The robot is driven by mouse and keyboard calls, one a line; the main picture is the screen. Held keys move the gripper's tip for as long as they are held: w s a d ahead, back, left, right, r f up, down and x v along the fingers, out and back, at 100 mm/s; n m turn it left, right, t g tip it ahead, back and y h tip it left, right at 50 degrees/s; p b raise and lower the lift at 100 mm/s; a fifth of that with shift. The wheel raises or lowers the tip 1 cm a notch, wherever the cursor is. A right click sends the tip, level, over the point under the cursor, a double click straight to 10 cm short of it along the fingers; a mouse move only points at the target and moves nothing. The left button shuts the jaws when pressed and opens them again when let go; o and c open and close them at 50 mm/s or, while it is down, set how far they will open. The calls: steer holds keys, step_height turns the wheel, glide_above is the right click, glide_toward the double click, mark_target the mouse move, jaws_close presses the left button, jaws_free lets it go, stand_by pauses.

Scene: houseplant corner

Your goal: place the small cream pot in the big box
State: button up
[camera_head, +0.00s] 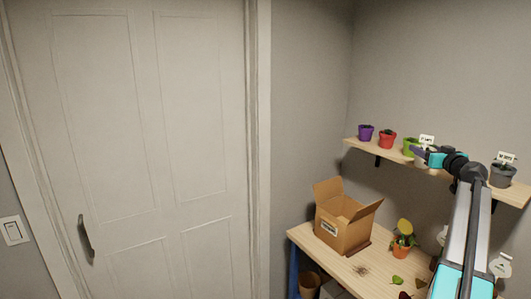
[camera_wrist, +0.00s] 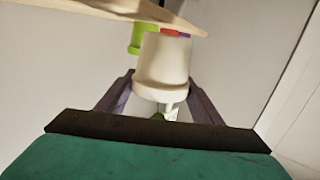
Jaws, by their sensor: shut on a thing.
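The small cream pot (camera_wrist: 163,62) is between the two dark fingers of my gripper (camera_wrist: 160,90) in the wrist view, and the fingers are shut on it. The view is upside down, and a little green shows below the pot. In the head view my gripper (camera_head: 424,154) is at the wall shelf, and the pale pot (camera_head: 421,163) shows partly behind it. Whether the pot still touches the shelf I cannot tell. The big box (camera_head: 343,222) is cardboard, with flaps open and a label on its front, and stands on the wooden table at lower left of my gripper.
The wall shelf (camera_head: 355,144) carries a purple pot (camera_head: 366,133), a red pot (camera_head: 387,140), a green pot (camera_head: 409,147) and a grey pot (camera_head: 502,175). On the table (camera_head: 318,250) are an orange pot with a plant (camera_head: 402,248), loose leaves and spilled soil.

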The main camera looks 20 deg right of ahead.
steer(key=w+a+f+n+y+b, duration=0.2)
steer(key=w+a+f+y, duration=0.1)
steer(key=a+f, duration=0.8)
steer(key=w+a+f+n+y+b, duration=0.2)
steer(key=w+a+f+y, duration=0.1)
steer(key=a+f, duration=0.9)
steer(key=w+a+f+n+y+b, duration=0.25)
steer(key=a+f, duration=0.55)
steer(key=a, duration=0.6)
steer(key=s+a+f+n+g+y+b, duration=0.1)
steer(key=s+a+f+y, duration=0.15)
steer(key=a, duration=0.35)
steer(key=s+a+f+n+g+y, duration=0.1)
steer(key=a+f, duration=0.3)
steer(key=a, duration=0.3)
steer(key=s+a+f+n+g+y+b, duration=0.1)
steer(key=s+a+f+n+y, duration=0.1)
steer(key=a+f, duration=0.3)
steer(key=s+a+r+n+g+y, duration=0.3)
steer(key=s+a+y, duration=0.1)
steer(key=s+a, duration=0.6)
steer(key=shift+a+g, duration=0.25)
steer(key=shift+g, duration=0.15)
